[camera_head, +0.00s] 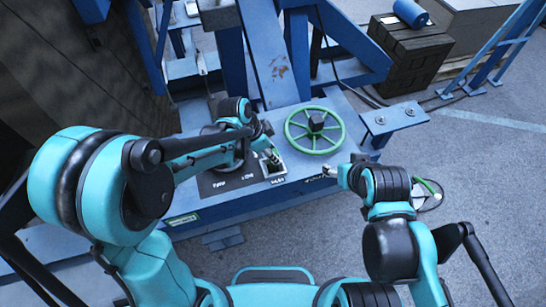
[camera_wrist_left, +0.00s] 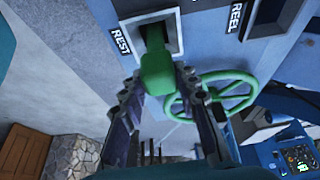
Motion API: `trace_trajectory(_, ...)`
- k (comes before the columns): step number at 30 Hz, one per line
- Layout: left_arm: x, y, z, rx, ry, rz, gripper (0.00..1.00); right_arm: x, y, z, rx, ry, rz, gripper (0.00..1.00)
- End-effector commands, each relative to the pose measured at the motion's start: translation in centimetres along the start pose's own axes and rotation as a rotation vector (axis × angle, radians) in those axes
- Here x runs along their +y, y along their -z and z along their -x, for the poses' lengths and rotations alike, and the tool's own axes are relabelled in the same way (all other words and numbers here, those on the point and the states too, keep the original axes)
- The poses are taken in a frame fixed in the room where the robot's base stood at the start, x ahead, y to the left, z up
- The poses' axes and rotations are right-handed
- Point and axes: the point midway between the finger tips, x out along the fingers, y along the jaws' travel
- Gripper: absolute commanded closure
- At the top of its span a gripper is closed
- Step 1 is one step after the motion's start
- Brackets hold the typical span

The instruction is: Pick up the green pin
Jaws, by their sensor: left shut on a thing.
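The green pin (camera_wrist_left: 157,72) shows in the left wrist view, between the two dark fingers of my left gripper (camera_wrist_left: 156,84), which is shut on it. The far end of the pin meets the pale square-framed socket (camera_wrist_left: 174,30) beside the word REST. How deep it sits there I cannot tell. In the head view my left gripper (camera_head: 269,151) is over the same pale-framed socket (camera_head: 281,172) on the blue panel, and the pin is mostly hidden by the fingers. My right gripper (camera_head: 331,171) is at the panel's right edge, holding nothing I can see; its jaws are too small to read.
A green handwheel (camera_head: 315,130) stands just right of the left gripper, and it also shows in the left wrist view (camera_wrist_left: 247,94). Blue frame beams (camera_head: 268,55) rise behind the panel. A dark crate (camera_head: 410,52) with a blue cylinder (camera_head: 410,12) stands at back right. The grey floor at right is mostly clear.

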Motion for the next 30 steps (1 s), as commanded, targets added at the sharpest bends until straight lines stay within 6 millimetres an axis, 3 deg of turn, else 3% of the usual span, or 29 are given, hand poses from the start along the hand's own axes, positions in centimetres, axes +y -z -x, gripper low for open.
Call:
trace_trajectory(15, 0.0, 4.3, 10.4, 0.000, 0.000, 0.000, 1.00, 0.0, 0.8, 1.2, 0.000, 0.000, 0.000, 0.41)
trace_trajectory(30, 0.0, 6.0, 14.5, 0.001, 0.000, 0.000, 1.00, 0.0, 1.7, 2.4, 0.000, 0.000, 0.000, 0.41)
